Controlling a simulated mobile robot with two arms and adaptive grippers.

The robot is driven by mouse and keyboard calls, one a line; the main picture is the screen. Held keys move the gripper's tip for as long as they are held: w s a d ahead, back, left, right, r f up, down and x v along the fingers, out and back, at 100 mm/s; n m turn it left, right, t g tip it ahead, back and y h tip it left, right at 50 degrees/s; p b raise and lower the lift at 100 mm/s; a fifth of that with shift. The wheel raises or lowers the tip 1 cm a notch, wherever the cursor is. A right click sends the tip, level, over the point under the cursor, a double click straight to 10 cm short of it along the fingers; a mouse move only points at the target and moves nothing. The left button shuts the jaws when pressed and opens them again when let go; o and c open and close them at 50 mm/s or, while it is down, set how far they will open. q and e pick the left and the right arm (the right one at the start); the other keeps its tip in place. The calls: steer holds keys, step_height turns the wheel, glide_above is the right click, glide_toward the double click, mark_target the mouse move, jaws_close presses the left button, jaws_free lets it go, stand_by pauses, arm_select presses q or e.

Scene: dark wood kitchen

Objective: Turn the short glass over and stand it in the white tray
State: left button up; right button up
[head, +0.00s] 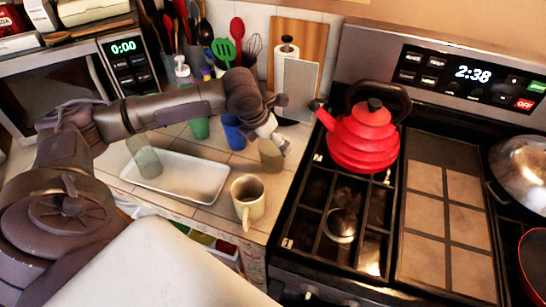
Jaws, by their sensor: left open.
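A small see-through brownish glass (269,156), which looks like the short glass, stands on the tiled counter left of the stove. My left gripper (274,135) reaches over it from above, open; its fingers overlap the glass's upper part in the head view, and I cannot tell whether they touch it. The glass's rim is partly hidden. The white tray (205,181) lies on the counter to the left. A taller greenish clear glass (145,157) is at the tray's left end. My right gripper is not in view.
A beige mug (248,199) stands near the counter's front edge. A blue cup (233,132) and a green cup (199,128) stand behind the tray. A red kettle (362,138) sits on the stove at right. The tray's middle and right are clear.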

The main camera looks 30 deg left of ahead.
mark_target(275, 149)
arm_select(q)
steer(key=x, duration=0.2)
steer(key=p+x, duration=0.1)
steer(key=x, duration=0.1)
steer(key=shift+s+d+f, duration=0.15)
steer(key=shift+s, duration=0.05)
steer(key=shift+w+f, duration=0.25)
steer(key=shift+f, duration=0.2)
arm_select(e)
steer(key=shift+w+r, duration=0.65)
arm_select(q)
steer(key=shift+c, duration=1.4)
steer(key=shift+r, duration=0.1)
steer(key=c, duration=1)
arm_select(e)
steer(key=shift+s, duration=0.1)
